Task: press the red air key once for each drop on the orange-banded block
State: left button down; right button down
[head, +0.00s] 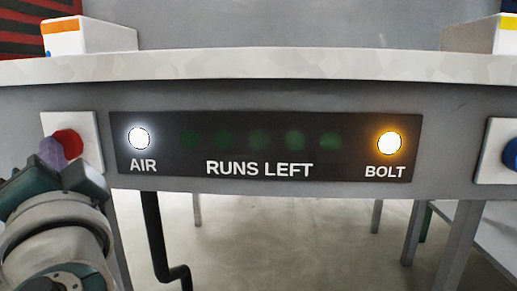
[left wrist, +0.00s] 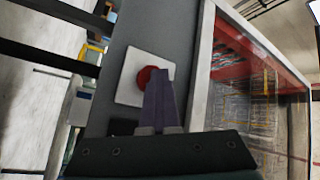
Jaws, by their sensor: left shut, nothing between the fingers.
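The red air key (head: 70,142) sits on a white plate (head: 93,138) at the left of the grey front panel. It also shows in the left wrist view (left wrist: 148,74) on its square plate. My left gripper (head: 52,152) is shut and empty, its purple fingers overlapping the red key in both views. I cannot tell whether the fingertips touch it. My right gripper is not in view.
On the dark RUNS LEFT panel (head: 260,170), the AIR lamp (head: 138,138) glows white and the BOLT lamp (head: 389,142) glows amber. The row of green lamps (head: 259,139) between them is dim. A blue key (head: 511,154) and a yellow-banded block (head: 475,38) are at right.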

pick_arm(q)
jog(key=shift+w, duration=0.1)
jog(key=shift+r, duration=0.1)
dwell(0.5)
jog(key=s+p, duration=0.1)
jog(key=s, duration=0.5)
jog(key=shift+a+p, duration=0.2)
jog(key=shift+p, duration=0.1)
dwell(0.4)
